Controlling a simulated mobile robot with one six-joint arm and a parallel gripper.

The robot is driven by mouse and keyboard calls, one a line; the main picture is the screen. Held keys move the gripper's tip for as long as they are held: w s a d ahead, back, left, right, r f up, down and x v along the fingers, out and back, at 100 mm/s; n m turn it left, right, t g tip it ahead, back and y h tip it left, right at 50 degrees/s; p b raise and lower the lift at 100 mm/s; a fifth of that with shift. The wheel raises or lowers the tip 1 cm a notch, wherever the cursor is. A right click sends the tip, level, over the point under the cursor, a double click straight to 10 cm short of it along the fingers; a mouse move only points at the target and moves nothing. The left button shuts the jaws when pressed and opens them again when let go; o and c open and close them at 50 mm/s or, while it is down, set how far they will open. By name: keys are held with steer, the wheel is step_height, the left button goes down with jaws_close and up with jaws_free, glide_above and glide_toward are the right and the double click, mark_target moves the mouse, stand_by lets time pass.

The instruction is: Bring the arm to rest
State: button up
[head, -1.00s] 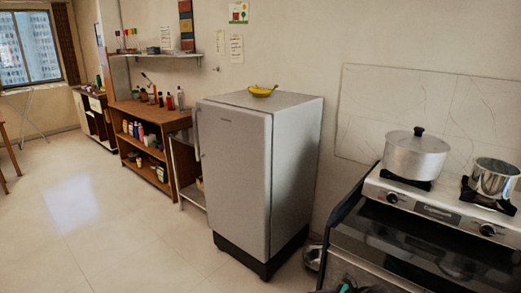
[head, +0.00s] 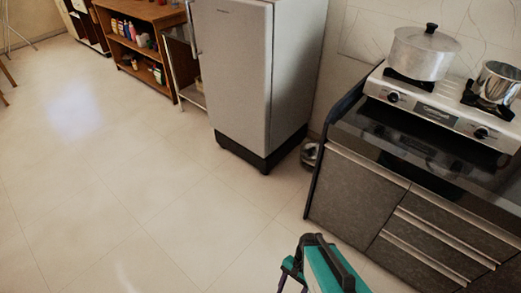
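A teal and black part of my own arm (head: 325,268) shows at the bottom edge of the head view, right of the middle, over the pale floor. A thin dark piece sticks out at its left side. I see no fingertips, and the rest of the arm is cut off by the frame. No held object is visible.
A dark counter (head: 355,195) with a gas stove (head: 430,105) stands at the right, with a lidded pot (head: 422,55) and a steel pot (head: 494,86) on it. A grey fridge (head: 235,75) and wooden shelf (head: 140,40) stand behind. The tiled floor (head: 110,190) at left is clear.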

steer(key=s+d+n+h, duration=0.1)
steer(key=d+n+h, duration=0.1)
steer(key=d+n, duration=0.4)
steer(key=shift+s+n+h, duration=0.2)
steer(key=shift+n+h, duration=0.2)
steer(key=shift+n, duration=0.9)
steer(key=shift+f, duration=0.1)
steer(key=shift+c, duration=0.2)
steer(key=c, duration=0.6)
steer(key=shift+c, duration=0.2)
